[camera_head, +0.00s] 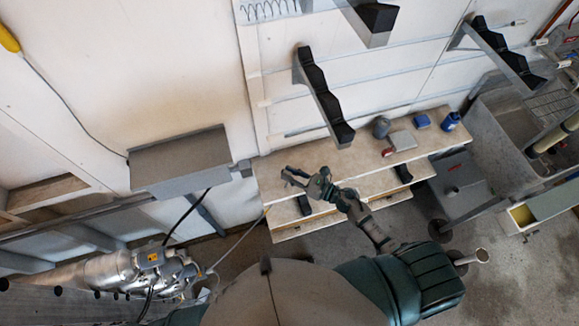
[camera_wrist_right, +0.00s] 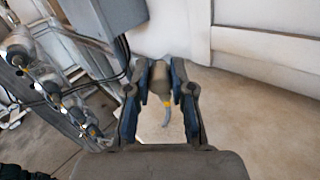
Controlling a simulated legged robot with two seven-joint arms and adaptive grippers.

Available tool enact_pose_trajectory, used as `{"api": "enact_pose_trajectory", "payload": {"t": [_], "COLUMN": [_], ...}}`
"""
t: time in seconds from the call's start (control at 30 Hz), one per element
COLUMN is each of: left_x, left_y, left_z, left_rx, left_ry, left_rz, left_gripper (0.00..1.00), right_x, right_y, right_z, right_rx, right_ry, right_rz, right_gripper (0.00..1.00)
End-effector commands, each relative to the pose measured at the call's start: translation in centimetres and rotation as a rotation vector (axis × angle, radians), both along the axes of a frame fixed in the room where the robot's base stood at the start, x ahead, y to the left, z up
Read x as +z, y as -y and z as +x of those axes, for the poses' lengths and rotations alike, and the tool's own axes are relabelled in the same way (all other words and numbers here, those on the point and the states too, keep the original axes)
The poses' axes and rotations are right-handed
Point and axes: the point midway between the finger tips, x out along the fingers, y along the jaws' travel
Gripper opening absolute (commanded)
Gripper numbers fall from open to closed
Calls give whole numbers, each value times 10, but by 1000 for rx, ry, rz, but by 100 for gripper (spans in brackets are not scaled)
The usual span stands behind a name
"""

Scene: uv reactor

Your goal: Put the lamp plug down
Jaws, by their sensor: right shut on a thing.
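My right gripper (camera_head: 293,178) reaches out over the left end of the wooden bench top (camera_head: 340,158) in the head view. In the right wrist view its two dark fingers (camera_wrist_right: 160,88) are shut on the lamp plug (camera_wrist_right: 159,80), a grey-beige rounded piece. A short grey cable end with a yellow band (camera_wrist_right: 167,105) hangs from the plug between the fingers. The plug is too small to make out in the head view. Whether it touches the bench cannot be told. My left gripper is out of view.
A dark jar (camera_head: 381,127), a grey box (camera_head: 402,140) and blue items (camera_head: 450,121) stand toward the bench's right. A grey wall box (camera_head: 180,162) is at the left. The metal reactor (camera_head: 150,262) with cables is at lower left. The bench's left part looks clear.

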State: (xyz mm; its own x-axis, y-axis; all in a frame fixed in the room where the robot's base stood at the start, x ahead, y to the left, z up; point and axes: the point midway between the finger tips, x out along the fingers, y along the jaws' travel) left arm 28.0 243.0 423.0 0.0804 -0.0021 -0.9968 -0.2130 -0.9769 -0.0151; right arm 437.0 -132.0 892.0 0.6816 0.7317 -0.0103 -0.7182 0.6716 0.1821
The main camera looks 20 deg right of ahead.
Motion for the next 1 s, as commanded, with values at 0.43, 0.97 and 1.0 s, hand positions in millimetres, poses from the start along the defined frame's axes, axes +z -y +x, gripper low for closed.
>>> {"api": "enact_pose_trajectory", "payload": {"t": [0.43,0.97,1.0], "left_x": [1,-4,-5], "left_y": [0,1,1], "left_z": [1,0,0], "left_rx": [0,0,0], "left_ry": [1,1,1], "left_rz": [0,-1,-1], "left_gripper": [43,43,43], "right_x": [-24,-44,-45], "right_y": [9,9,9], "right_z": [45,44,44], "right_rx": [-2,1,1], "right_ry": [-6,0,0], "right_rz": [4,0,0], "right_gripper": [0,0,0]}}
